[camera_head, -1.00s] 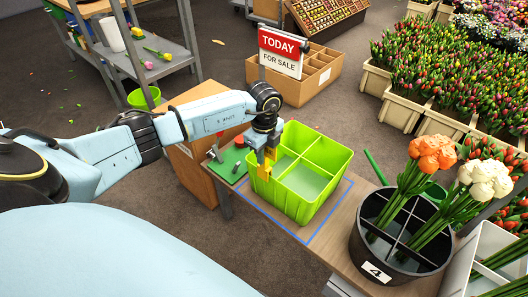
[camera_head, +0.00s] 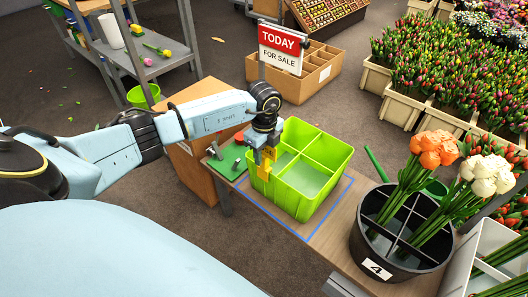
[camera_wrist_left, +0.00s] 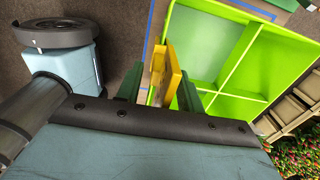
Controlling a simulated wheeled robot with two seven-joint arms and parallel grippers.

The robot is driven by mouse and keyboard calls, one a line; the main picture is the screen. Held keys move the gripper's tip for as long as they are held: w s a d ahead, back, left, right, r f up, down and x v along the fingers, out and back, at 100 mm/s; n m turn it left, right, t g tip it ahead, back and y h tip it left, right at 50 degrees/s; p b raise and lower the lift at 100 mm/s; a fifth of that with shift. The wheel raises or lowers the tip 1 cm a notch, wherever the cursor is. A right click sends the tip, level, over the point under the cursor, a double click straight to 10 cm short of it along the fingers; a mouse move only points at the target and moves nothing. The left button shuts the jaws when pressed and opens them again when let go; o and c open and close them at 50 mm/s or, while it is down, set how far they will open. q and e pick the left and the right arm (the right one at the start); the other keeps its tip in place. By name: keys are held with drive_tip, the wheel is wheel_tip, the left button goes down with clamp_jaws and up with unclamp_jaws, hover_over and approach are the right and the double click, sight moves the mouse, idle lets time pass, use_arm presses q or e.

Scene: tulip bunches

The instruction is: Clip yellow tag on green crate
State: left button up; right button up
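The green crate (camera_head: 325,195) stands on the wooden table inside a blue outline, with dividers making several compartments. My left gripper (camera_head: 265,158) is over the crate's left wall, pointing down. It is shut on the yellow tag (camera_head: 264,180), which stands upright against that wall. In the left wrist view the tag (camera_wrist_left: 172,75) sits between the two dark green fingers (camera_wrist_left: 160,92), in line with the crate's wall (camera_wrist_left: 168,22). Whether the tag grips the rim is hard to tell. My right gripper is not in view.
A green mat (camera_head: 229,163) with small tools lies left of the crate. A black bucket (camera_head: 372,225) with orange and white flowers stands to the right. A TODAY FOR SALE sign (camera_head: 281,48) rises behind the crate. The crate's visible compartments look empty.

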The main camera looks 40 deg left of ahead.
use_arm(q)
drive_tip(key=shift+o, duration=0.6)
drive_tip(key=shift+r, duration=0.1)
drive_tip(key=shift+r, duration=0.2)
wheel_tip(320, 180, up, 13)
drive_tip(key=p, duration=0.3)
drive_tip(key=shift+p, duration=0.3)
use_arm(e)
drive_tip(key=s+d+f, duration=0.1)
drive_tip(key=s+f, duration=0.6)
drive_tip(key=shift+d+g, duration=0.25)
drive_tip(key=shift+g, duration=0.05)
use_arm(q)
drive_tip(key=shift+f, duration=0.1)
